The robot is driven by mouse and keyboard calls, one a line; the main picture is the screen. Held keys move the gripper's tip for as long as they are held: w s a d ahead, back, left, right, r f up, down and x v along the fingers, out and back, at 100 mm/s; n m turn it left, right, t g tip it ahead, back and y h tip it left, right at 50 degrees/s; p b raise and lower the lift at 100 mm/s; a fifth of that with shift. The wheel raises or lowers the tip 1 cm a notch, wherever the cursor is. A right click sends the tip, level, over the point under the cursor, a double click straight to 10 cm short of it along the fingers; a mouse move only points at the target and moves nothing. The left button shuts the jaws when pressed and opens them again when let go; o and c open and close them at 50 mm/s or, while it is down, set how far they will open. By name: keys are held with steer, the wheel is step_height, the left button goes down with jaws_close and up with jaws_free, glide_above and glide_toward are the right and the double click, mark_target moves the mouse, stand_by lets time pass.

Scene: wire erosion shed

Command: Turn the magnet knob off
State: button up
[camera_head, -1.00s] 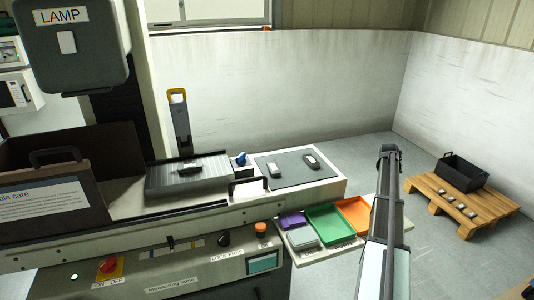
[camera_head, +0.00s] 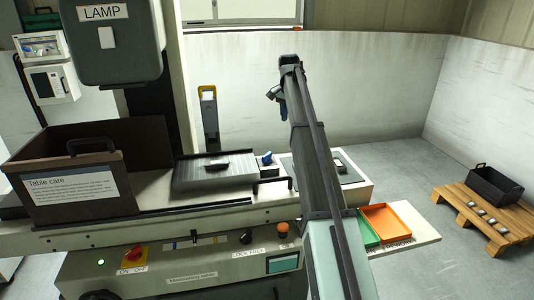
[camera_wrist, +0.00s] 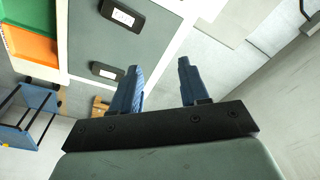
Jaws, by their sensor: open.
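A small blue knob (camera_head: 265,158) stands on a block at the right end of the dark ribbed plate (camera_head: 215,172) on the machine table; I read no label on it. A small dark part with a light top (camera_head: 217,165) lies on the plate. My gripper (camera_head: 279,97) is raised above the machine table at the far end of my arm, apart from the blue knob. In the wrist view, my gripper (camera_wrist: 158,84) is open and empty, its two blue fingers spread. The blue knob is not visible in the wrist view.
A grey mat (camera_wrist: 90,42) carries dark devices (camera_wrist: 108,70). The front panel has a red-yellow switch (camera_head: 134,254), a black knob (camera_head: 246,236) and an orange button (camera_head: 283,227). An upright yellow-topped handle (camera_head: 208,110) stands behind. My arm hides part of the mat and trays.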

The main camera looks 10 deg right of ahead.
steer(key=n+g+y, duration=0.1)
steer(key=n, duration=0.1)
glide_above(267, 154)
step_height(267, 154, down, 14)
steer(key=shift+s+f, duration=0.1)
steer(key=shift+c, duration=0.2)
jaws_close()
stand_by(0.4)
